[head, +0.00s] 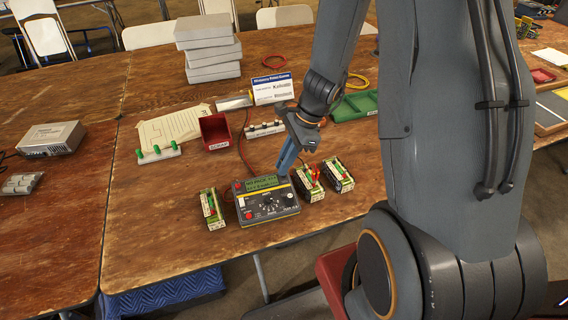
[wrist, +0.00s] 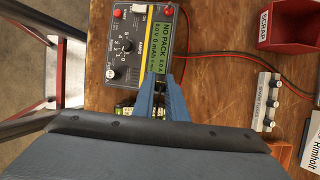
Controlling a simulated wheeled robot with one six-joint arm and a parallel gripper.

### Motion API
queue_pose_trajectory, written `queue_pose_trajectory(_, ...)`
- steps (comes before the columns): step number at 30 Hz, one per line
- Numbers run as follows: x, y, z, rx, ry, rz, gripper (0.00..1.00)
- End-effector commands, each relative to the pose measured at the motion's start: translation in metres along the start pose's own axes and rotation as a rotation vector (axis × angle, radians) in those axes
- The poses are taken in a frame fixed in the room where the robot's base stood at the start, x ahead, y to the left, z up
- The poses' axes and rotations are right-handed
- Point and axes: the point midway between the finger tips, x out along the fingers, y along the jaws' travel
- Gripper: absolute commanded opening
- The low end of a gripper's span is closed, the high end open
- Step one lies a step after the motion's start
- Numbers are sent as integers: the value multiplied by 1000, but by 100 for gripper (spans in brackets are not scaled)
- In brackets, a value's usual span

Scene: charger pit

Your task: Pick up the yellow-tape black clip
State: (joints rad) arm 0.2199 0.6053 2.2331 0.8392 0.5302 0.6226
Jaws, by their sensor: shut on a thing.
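My gripper (head: 283,170) points down just behind the right end of the charger's screen. In the wrist view the blue fingers (wrist: 161,82) are closed on a small dark thing (wrist: 160,84), which I take for the black clip; no yellow tape can be made out on it. In the head view the fingers hide the clip. The yellow and black charger (head: 266,201) stands left of and in front of the fingers, and its green screen reads NO PACK in the wrist view (wrist: 159,50).
Green battery packs stand beside the charger: one at left (head: 212,208), two at right, a nearer one (head: 307,183) with a red part on it and a farther one (head: 338,174).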

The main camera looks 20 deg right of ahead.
Motion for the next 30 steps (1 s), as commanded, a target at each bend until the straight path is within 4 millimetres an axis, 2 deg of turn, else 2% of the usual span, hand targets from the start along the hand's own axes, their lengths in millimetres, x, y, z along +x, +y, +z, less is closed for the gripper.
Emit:
queue_pose_trajectory(5, -14, -1, 6, -1, 0, -3, 0)
queue_pose_trajectory(19, -77, -1, 32, -2, -1, -3, 0)
queue_pose_trajectory(24, -87, 0, 36, -1, -1, -1, 0)
queue_pose_trajectory(30, -89, 0, 37, 0, -1, 0, 0)
